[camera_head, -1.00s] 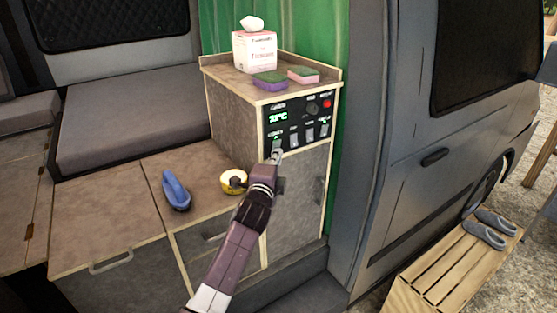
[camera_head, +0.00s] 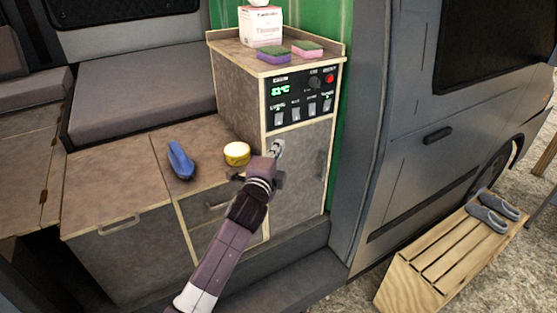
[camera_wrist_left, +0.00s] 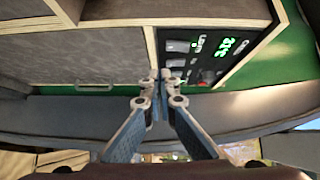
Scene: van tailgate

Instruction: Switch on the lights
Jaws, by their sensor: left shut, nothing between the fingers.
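The black control panel (camera_head: 299,94) is on the front of the cabinet, with a green temperature display, knobs, a red button and a lower row of several pale switches. The leftmost switch (camera_head: 279,118) appears to be labelled lights; its small label is hard to read and I cannot tell its position. My left gripper (camera_head: 278,147) is shut and empty, just below the panel in front of the cabinet door. In the left wrist view its fingertips (camera_wrist_left: 160,76) meet near the panel (camera_wrist_left: 205,52), which lies to their right. My right gripper is out of view.
A tissue box (camera_head: 261,27) and two sponges (camera_head: 273,54) sit on the cabinet top. A blue brush-like item (camera_head: 180,160) and a yellow round container (camera_head: 237,153) lie on the lower counter. A wooden step (camera_head: 445,255) with grey shoes is outside at right.

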